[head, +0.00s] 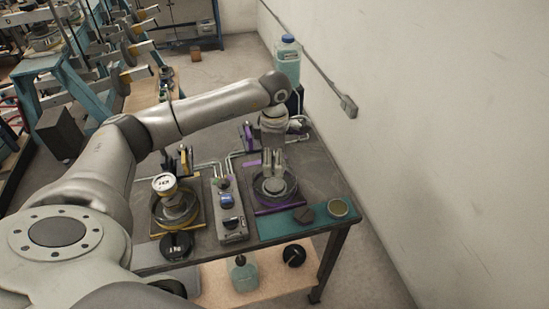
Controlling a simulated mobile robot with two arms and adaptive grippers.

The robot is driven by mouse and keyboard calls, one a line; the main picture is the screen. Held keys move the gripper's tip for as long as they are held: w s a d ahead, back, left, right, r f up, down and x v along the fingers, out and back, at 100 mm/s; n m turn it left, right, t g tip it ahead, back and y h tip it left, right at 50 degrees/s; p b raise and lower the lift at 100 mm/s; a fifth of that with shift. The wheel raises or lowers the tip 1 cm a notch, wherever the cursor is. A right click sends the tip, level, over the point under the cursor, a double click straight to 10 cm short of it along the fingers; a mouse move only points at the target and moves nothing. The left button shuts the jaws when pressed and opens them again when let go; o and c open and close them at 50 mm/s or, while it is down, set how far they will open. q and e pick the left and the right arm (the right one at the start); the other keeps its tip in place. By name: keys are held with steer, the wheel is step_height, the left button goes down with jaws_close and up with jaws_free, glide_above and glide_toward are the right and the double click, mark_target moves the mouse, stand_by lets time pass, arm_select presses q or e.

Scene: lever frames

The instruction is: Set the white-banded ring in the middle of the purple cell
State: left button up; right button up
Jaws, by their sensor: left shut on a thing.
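The purple cell (279,209) is on the right part of the bench, with purple edging and a dark round bowl-like part. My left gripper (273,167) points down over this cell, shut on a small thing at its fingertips. A pale grey round piece (275,187), which I take to be the white-banded ring, shows directly below the fingers, inside the dark round part. Its band is too small to make out, and I cannot tell whether it touches the cell's floor. The fingers hide part of it. My right gripper is not in view.
A yellow-edged cell (157,218) with a white-faced dial gauge (164,183) stands to the left. A grey control box (229,210) is between the cells. A wall (430,120) borders the right.

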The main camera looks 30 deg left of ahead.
mark_target(274, 184)
arm_select(q)
steer(key=shift+f+b, duration=0.7)
steer(key=shift+f, duration=0.75)
steer(key=shift+f+b, duration=0.65)
steer(key=shift+f, duration=0.1)
steer(key=shift+f+b, duration=1.05)
steer(key=shift+f, duration=0.15)
steer(key=shift+f+b, duration=0.15)
steer(key=shift+b, duration=0.35)
steer(key=o, duration=1.2)
step_height(274, 184, up, 12)
steer(key=shift+r, duration=0.1)
